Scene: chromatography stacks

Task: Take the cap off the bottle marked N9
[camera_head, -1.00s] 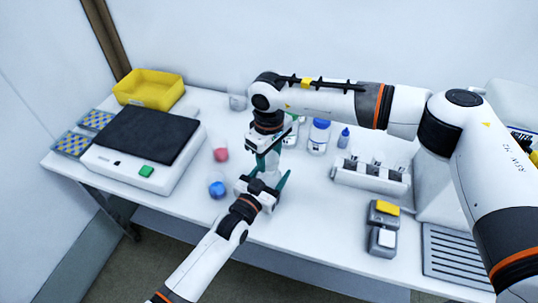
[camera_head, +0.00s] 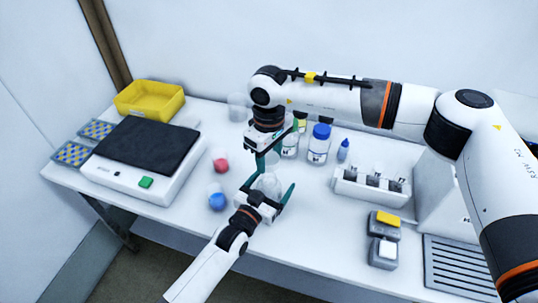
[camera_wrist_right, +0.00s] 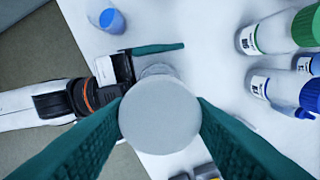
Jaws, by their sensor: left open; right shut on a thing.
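In the right wrist view, one left finger (camera_wrist_right: 158,48) lies beside the bottle. My right gripper (camera_head: 267,162) points down above the bottle. In its wrist view, a round pale grey cap (camera_wrist_right: 160,115) sits between its two teal fingers, gripped. I cannot tell whether the cap still touches the bottle.
A blue-capped bottle (camera_head: 319,145) and other bottles stand behind to the right. A blue beaker (camera_head: 217,201) and a red one (camera_head: 221,165) are to the left, near a balance (camera_head: 145,183). A rack (camera_head: 370,188) stands at right, a yellow bin (camera_head: 148,98) at back left.

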